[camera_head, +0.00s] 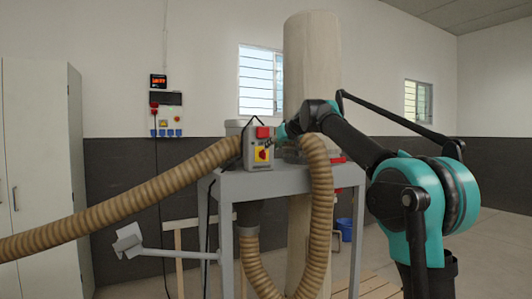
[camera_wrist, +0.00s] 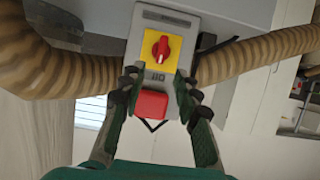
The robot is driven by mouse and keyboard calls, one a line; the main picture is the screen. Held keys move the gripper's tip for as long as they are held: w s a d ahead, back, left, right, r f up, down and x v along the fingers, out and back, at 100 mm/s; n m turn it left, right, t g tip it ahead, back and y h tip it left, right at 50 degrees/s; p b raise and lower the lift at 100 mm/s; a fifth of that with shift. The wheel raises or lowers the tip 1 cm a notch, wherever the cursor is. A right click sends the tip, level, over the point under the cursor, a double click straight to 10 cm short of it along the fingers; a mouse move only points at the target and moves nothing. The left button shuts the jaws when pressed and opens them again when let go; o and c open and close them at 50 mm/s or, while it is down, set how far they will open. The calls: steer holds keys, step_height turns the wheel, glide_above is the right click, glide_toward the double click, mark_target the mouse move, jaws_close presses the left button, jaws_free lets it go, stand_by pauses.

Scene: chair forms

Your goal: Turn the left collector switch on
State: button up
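A grey switch box (camera_head: 256,148) stands on the grey collector frame. It carries a red rotary knob on a yellow plate (camera_head: 263,154) and a red cover or button (camera_head: 263,132) above it. In the wrist view the red knob (camera_wrist: 160,47) on its yellow plate (camera_wrist: 176,50) lies ahead of the fingertips, and the red button (camera_wrist: 151,104) shows between the fingers. The knob's handle looks roughly vertical there. My gripper (camera_wrist: 157,85) is open, with its two dark fingers apart and nothing held. In the head view my gripper (camera_head: 282,131) is right beside the box, its fingers partly hidden.
Ribbed tan hoses (camera_head: 130,203) run from the grey frame (camera_head: 285,181), one on each side of the box. A tall pale filter bag (camera_head: 312,55) stands behind. A wall panel (camera_head: 166,115) with sockets and a white cabinet (camera_head: 38,170) are at left.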

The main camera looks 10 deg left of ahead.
mark_target(265, 151)
steer(key=x, duration=0.7)
steer(key=shift+w+a+f, duration=0.1)
steer(key=shift+a, duration=0.05)
jaws_close()
